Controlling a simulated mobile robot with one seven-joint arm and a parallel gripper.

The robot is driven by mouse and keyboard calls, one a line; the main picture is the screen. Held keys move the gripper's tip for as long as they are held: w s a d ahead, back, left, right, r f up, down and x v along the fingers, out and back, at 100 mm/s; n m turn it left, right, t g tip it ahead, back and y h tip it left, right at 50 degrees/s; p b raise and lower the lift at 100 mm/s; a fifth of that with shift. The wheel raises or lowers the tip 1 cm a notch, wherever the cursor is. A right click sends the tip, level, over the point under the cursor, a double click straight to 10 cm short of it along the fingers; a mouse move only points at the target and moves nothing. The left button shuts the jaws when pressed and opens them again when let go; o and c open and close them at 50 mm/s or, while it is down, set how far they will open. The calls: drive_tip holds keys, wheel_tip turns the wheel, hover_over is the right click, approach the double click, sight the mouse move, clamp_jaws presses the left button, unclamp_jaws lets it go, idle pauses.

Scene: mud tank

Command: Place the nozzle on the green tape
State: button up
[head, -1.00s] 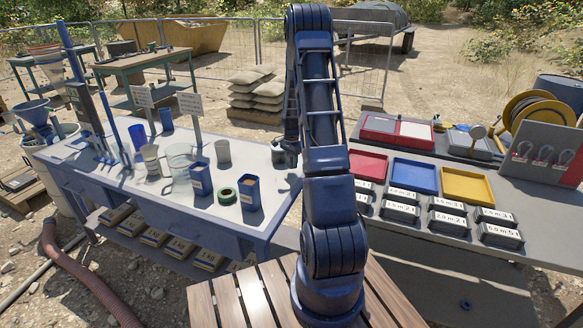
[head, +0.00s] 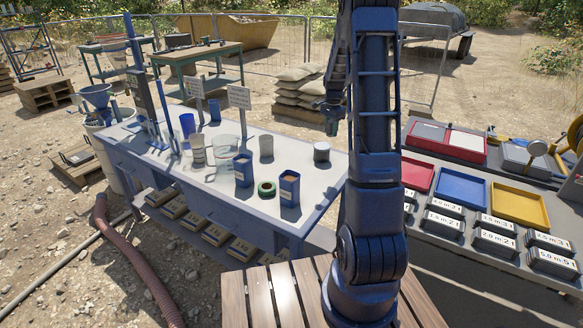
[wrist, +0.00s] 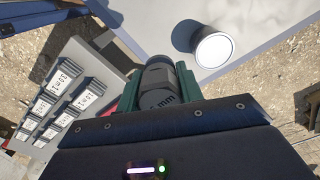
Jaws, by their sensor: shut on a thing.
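The nozzle (wrist: 158,85) is a dark grey cylinder with an "mm" marking. In the wrist view it sits between the green fingers of my gripper (wrist: 158,92), which is shut on it. In the head view my gripper (head: 332,122) is raised above the back right of the blue-legged table (head: 215,205), and the nozzle is too small there to make out clearly. The green tape (head: 267,189) is a ring lying flat near the table's front edge, between two blue boxes. My gripper is up and to the right of it, well apart.
Blue boxes (head: 243,170) (head: 289,188) stand on either side of the tape. A grey cup (head: 266,147) is behind it. A white-topped dark pot (head: 321,152) stands at the table's right end, also in the wrist view (wrist: 213,48). Coloured trays (head: 460,187) lie on the right-hand table.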

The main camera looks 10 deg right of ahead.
drive_tip(key=s+a+r, duration=0.2)
drive_tip(key=a, duration=1.5)
hover_over(267, 186)
drive_tip(key=shift+m, duration=0.4)
wheel_tip(267, 186, down, 19)
drive_tip(key=shift+f, duration=0.1)
drive_tip(key=o, duration=1)
